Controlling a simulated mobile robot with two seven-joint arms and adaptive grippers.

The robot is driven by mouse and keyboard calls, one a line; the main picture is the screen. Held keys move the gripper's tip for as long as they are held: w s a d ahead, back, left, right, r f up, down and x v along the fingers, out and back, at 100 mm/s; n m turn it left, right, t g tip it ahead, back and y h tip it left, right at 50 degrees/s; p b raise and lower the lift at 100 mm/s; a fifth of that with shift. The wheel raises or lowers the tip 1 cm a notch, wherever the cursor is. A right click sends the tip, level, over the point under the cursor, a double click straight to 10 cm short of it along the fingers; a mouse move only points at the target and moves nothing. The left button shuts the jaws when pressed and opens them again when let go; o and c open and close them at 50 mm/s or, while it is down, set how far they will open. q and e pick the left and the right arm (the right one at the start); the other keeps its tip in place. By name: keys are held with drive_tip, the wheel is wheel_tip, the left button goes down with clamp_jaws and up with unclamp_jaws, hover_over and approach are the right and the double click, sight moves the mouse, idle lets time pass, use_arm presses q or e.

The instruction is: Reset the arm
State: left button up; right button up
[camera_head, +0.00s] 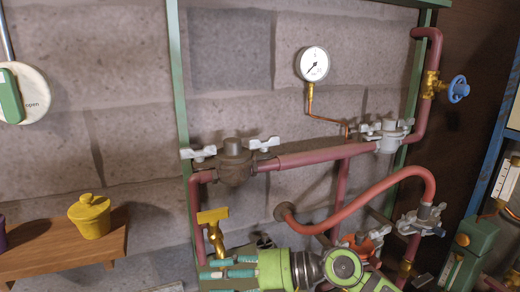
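My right gripper (218,269) is at the bottom centre, on a green and grey arm coming in from the lower right. Its teal fingers point left, in front of the lower pipework. The fingers lie nearly side by side from this angle, and their lower part is near the picture edge, so I cannot tell how far apart they are. I see nothing held between them. My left gripper is not in view.
A yellow-handled valve (213,222) stands just above my fingers. Red pipes (320,155) with grey valves, a pressure gauge (312,64) and a blue handwheel (458,89) fill the right. A wooden shelf (50,248) holds a yellow pot (91,216). A green machine (468,250) stands far right.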

drive_tip(key=w+d+r+m+t+y, duration=0.25)
drive_tip(key=d+r+m+t, duration=0.25)
drive_tip(key=r+m+t, duration=0.5)
drive_tip(key=w+d+f+m+t+h, duration=0.3)
drive_tip(key=d+f+m+t+h, duration=0.45)
drive_tip(key=m+t+h, duration=0.35)
drive_tip(key=s+d+f+m+g+h, duration=0.4)
drive_tip(key=d+f+m+g+h, duration=0.35)
drive_tip(key=d+f, duration=0.55)
drive_tip(key=s+d+f+g, duration=0.1)
drive_tip(key=s+f+g, duration=0.4)
drive_tip(key=s+f, duration=0.5)
drive_tip(key=s+f+g, duration=0.6)
drive_tip(key=s+f, duration=0.1)
drive_tip(key=s, duration=0.5)
drive_tip(key=s+f+g, duration=0.1)
drive_tip(key=s+f, duration=0.1)
drive_tip(key=f, duration=1)
drive_tip(key=s+f+g, duration=0.1)
drive_tip(key=s+f, duration=0.1)
drive_tip(key=f, duration=1.1)
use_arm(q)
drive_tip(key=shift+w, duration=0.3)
use_arm(e)
drive_tip(key=s+d+f, duration=0.2)
drive_tip(key=s+f, duration=1)
drive_tip(key=s, duration=0.2)
drive_tip(key=shift+d, duration=0.4)
